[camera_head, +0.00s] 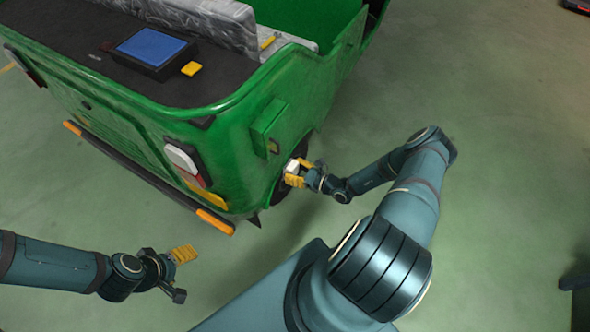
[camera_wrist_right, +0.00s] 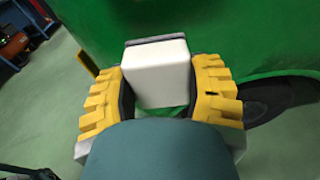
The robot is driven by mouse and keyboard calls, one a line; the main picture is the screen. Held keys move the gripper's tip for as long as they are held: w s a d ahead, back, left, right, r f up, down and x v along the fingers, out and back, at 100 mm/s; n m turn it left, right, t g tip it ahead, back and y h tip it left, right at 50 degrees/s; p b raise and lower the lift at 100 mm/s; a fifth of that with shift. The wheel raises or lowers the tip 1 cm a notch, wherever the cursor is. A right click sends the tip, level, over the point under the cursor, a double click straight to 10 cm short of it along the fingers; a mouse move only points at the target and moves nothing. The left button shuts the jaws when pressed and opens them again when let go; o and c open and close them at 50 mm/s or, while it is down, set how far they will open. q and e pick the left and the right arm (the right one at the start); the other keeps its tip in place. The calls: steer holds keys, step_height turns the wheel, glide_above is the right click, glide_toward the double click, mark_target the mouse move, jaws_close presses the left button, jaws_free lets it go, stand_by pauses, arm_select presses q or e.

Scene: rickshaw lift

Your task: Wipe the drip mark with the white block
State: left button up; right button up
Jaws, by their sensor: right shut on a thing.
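My right gripper (camera_head: 296,173) is shut on the white block (camera_head: 292,167), beside the green rickshaw's side near its wheel. In the right wrist view the white block (camera_wrist_right: 158,74) sits between the two yellow fingers, with a grey strip along its far edge. The block faces the green body panel (camera_wrist_right: 230,30); I cannot tell whether it touches it. I cannot make out the drip mark in either view; the block and gripper may hide it. My left gripper (camera_head: 178,260) hangs over the floor at the lower left, and its opening is unclear.
The green rickshaw (camera_head: 225,150) fills the upper left. A green box (camera_head: 267,125) juts from its side just above the right gripper. A dark wheel (camera_wrist_right: 275,98) is close on the right in the wrist view.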

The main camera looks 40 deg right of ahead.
steer(key=r+b+x, duration=0.1)
steer(key=x, duration=0.5)
stand_by(0.3)
steer(key=shift+x, duration=1.1)
stand_by(0.6)
steer(key=shift+r, duration=0.1)
steer(key=shift+w+d+r, duration=0.25)
steer(key=shift+d+r, duration=0.25)
steer(key=shift+d, duration=0.15)
steer(key=shift+w+d+r, duration=0.3)
steer(key=shift+d+r, duration=0.15)
steer(key=shift+d, duration=0.15)
steer(key=shift+w+d+r, duration=0.25)
steer(key=shift+d+r, duration=0.25)
steer(key=shift+d, duration=0.15)
stand_by(0.9)
